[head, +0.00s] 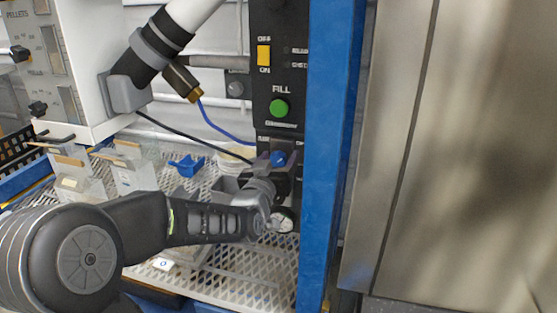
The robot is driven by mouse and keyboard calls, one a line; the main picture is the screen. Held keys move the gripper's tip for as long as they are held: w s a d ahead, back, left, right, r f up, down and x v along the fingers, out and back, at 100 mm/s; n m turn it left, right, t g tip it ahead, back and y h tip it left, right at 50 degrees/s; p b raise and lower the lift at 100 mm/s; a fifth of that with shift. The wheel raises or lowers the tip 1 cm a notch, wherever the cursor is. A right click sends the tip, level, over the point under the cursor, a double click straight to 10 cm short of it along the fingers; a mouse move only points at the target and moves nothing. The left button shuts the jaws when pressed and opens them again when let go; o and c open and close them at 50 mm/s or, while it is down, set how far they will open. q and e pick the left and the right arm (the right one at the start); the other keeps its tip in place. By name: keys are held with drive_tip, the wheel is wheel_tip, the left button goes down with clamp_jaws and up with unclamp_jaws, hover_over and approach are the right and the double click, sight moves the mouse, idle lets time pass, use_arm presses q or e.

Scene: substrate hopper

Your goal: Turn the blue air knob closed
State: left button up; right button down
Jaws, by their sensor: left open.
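The blue air knob (279,158) shows on the lower part of the black control panel (272,127), below the green FILL button. My left gripper (275,170) is open just in front of the knob, with its fingers close around or beside it. Whether they touch the knob cannot be told. My left wrist hides the area below the knob and part of a small round gauge (284,220). My right gripper is not in view.
A green FILL button (279,107) and a yellow OFF/ON switch (264,55) sit above the knob. A blue post (331,120) stands close on the right. A white perforated shelf (240,262) lies below, with clear bins (135,170) and a blue scoop (187,165) at left.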

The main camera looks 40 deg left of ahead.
use_arm(q)
drive_tip(key=c, duration=1.4)
